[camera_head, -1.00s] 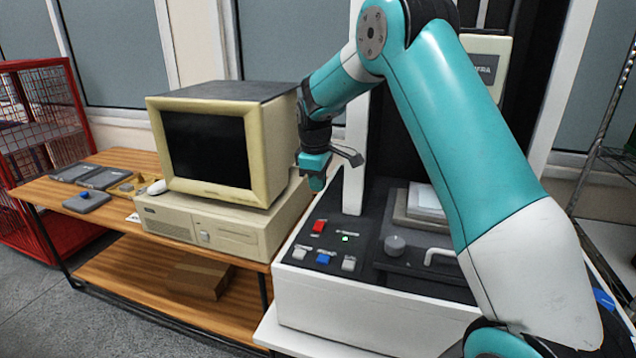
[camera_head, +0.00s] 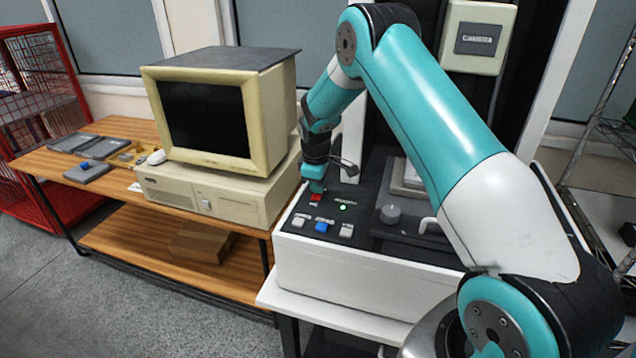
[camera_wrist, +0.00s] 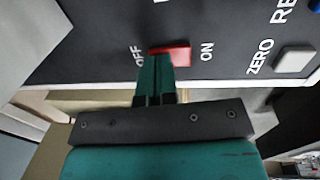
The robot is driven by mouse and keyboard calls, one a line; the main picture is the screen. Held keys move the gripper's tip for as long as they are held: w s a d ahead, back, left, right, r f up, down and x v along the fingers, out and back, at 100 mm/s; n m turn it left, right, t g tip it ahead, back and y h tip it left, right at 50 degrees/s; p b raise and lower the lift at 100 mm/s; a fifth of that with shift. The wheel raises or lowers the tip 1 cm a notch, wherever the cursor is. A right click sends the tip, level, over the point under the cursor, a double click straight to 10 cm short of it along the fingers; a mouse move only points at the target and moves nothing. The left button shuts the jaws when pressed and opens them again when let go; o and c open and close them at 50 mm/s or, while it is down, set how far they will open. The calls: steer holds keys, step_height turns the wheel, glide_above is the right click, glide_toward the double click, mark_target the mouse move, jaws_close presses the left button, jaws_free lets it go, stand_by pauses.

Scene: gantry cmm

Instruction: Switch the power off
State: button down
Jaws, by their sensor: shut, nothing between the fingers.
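The red power switch (camera_head: 316,198) sits on the dark control panel of the white machine. In the wrist view the red switch (camera_wrist: 178,55) lies between the printed words OFF, at its left, and ON, at its right. My gripper (camera_head: 316,187) is shut and empty, pointing down at the switch. In the wrist view its fingertips (camera_wrist: 155,62) are together over the OFF end and hide part of the switch. I cannot tell whether they touch it. A small green light (camera_head: 343,207) is lit beside the switch.
A white button (camera_head: 301,220), a blue button (camera_head: 322,226) and another white button (camera_head: 346,230) lie in front of the switch. A beige computer with a monitor (camera_head: 205,120) stands close on the left.

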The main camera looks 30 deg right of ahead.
mark_target(316, 197)
steer(key=shift+f+b, duration=0.35)
steer(key=shift+b, duration=0.1)
steer(key=shift+r, duration=0.1)
steer(key=shift+s, duration=0.15)
steer(key=shift+s+a+p, duration=0.35)
steer(key=shift+s+a, duration=0.05)
steer(key=shift+a, duration=0.2)
steer(key=shift+r, duration=0.15)
step_height(316, 197, up, 4)
steer(key=p, duration=0.3)
steer(key=shift+a+r, duration=0.1)
steer(key=shift+a, duration=0.05)
step_height(316, 197, up, 10)
steer(key=a+b, duration=0.1)
steer(key=b, duration=0.1)
steer(key=shift+s+f+b, duration=0.2)
steer(key=shift+s+b, duration=0.2)
steer(key=shift+s, duration=0.05)
